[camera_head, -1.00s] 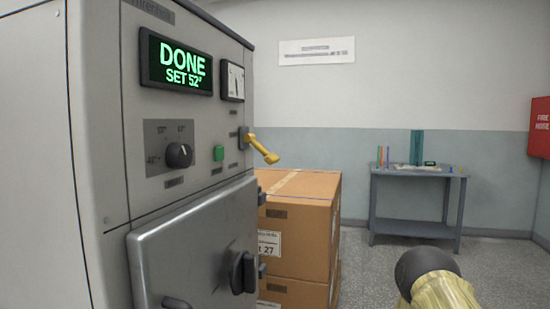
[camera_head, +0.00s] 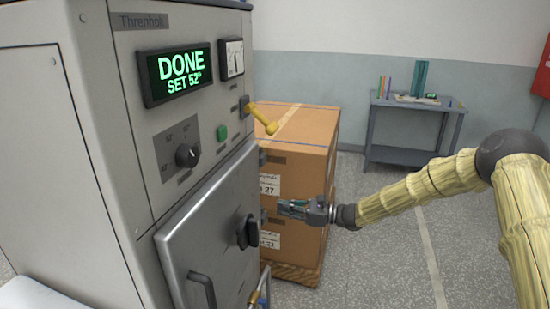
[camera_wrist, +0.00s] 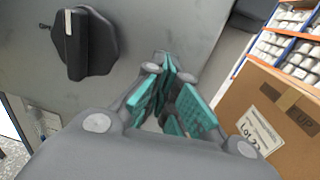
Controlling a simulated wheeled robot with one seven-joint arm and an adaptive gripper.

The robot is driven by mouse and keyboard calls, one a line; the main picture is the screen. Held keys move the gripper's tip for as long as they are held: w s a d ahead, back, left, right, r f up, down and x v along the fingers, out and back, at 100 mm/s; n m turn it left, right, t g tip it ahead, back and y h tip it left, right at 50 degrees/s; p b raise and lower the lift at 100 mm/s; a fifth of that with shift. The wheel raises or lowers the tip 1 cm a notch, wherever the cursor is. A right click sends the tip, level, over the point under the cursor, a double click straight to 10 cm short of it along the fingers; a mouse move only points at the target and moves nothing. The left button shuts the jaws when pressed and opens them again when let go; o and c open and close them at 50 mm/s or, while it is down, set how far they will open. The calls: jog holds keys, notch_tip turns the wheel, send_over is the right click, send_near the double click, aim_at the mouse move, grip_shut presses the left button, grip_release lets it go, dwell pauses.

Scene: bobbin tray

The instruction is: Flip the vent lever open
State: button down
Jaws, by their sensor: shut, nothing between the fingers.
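The yellow vent lever (camera_head: 262,118) sticks out from the right part of the grey machine's front panel, angled outward and down. My gripper (camera_head: 284,207) is below the lever, in front of the cardboard boxes and to the right of the door's black knob. It points left toward the machine and touches nothing that I can make out. In the wrist view its teal fingers (camera_wrist: 168,92) are together with nothing held between them. The lever is not in the wrist view.
The machine door (camera_head: 212,235) carries a black knob (camera_head: 247,231), also large in the wrist view (camera_wrist: 84,44). Stacked cardboard boxes (camera_head: 312,140) stand right of the machine. A grey table (camera_head: 413,108) stands at the back right. Open floor lies between.

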jog(key=w+d+r+t+y+p, duration=0.1)
jog(key=w+d+r, duration=0.2)
jog(key=r, duration=0.5)
jog(key=w+d+r+m+t+y+p, duration=0.1)
jog(key=w+d+r+y, duration=0.1)
jog(key=r, duration=0.7)
jog(key=shift+w+d+t, duration=0.4)
jog(key=shift+w+d, duration=0.1)
jog(key=shift+w, duration=0.05)
jog(key=p+x, duration=0.3)
jog(key=x, duration=0.7)
jog(key=shift+r, duration=0.15)
